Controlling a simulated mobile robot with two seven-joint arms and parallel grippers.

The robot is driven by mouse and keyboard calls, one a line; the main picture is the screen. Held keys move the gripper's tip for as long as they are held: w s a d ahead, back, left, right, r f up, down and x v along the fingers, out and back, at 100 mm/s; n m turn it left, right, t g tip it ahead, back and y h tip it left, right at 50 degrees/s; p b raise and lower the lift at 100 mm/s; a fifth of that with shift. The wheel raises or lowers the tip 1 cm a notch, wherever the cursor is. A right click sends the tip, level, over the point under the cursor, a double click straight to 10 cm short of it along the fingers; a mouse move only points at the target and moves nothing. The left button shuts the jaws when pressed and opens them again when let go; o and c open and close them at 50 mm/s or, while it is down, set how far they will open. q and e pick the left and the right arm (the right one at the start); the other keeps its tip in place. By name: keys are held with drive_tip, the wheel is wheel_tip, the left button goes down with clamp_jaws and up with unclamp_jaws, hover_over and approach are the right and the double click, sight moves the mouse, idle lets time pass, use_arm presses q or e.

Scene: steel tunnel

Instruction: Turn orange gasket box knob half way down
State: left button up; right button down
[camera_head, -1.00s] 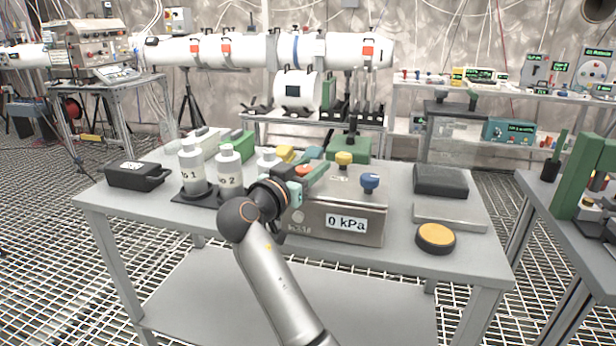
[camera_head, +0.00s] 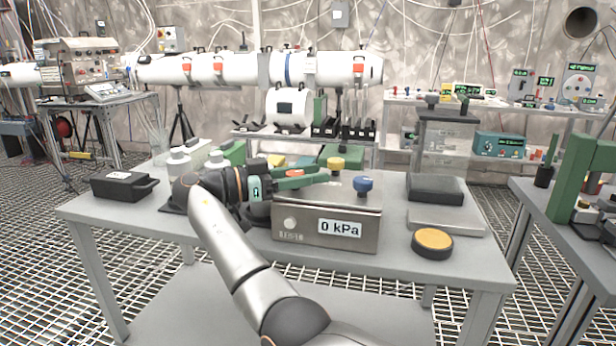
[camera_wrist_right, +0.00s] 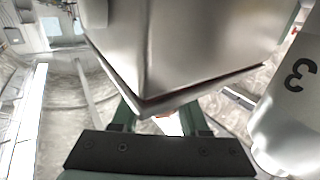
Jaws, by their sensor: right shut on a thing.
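The steel gasket box (camera_head: 300,238) stands on the table, and its display reads 0 kPa. The orange knob (camera_head: 295,173) shows as a small patch at the box's left top edge, between the green fingers of my right gripper (camera_head: 312,178). This gripper comes in from the left, lies nearly level and is shut on the knob. Its fingers hide most of the knob, so its turn angle cannot be read. In the right wrist view the box (camera_wrist_right: 185,50) fills the upper middle, with a small red-orange patch between the fingers. My left gripper is not in view.
A yellow knob (camera_head: 336,163) and a blue knob (camera_head: 363,185) stand on the box top. White bottles (camera_head: 178,163) are left of it, partly behind my arm. A black case (camera_head: 122,186) is far left. A yellow-topped puck (camera_head: 432,243) lies right of the box.

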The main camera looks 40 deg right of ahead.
drive_tip(key=shift+s+m+g+y, duration=0.15)
drive_tip(key=shift+m+g+y, duration=0.25)
drive_tip(key=shift+m+g, duration=0.5)
drive_tip(key=shift+n, duration=0.3)
drive_tip(key=shift+c, duration=2.1)
unclamp_jaws()
